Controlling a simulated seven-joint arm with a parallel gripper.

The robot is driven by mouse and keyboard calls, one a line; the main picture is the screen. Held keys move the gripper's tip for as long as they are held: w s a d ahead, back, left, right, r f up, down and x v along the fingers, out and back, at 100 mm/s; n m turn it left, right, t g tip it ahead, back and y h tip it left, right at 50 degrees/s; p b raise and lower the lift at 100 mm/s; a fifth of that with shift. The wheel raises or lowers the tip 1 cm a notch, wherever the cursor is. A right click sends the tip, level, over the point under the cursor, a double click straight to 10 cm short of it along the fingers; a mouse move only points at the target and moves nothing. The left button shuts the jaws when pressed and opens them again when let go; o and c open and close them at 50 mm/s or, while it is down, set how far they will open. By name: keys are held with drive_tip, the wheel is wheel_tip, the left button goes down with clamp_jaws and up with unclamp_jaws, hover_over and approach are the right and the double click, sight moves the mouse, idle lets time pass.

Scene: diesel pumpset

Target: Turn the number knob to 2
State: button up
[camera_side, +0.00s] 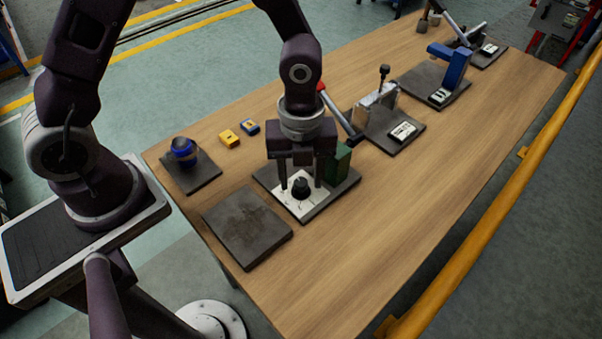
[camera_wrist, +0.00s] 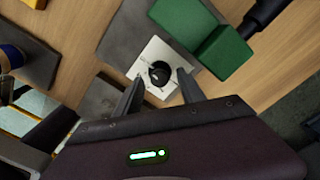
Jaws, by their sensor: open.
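The number knob (camera_side: 300,187) is a black round knob on a white dial plate (camera_side: 291,204), set on a dark grey base plate on the wooden table. It also shows in the wrist view (camera_wrist: 158,73), with faint marks around it on the plate; the numbers are too small to read. My gripper (camera_side: 300,186) points down over the dial plate. Its fingers are open, one on each side of the knob in the wrist view (camera_wrist: 158,88). I cannot tell whether either finger touches the knob.
A green block (camera_side: 338,163) stands close behind the dial plate. A blue-and-black round part (camera_side: 183,150) sits on a plate to the left, with yellow and blue small boxes (camera_side: 230,138) near it. An empty dark plate (camera_side: 247,226) lies in front. The table's right front is clear.

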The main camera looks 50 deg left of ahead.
drive_tip(key=shift+c, duration=0.2)
clamp_jaws()
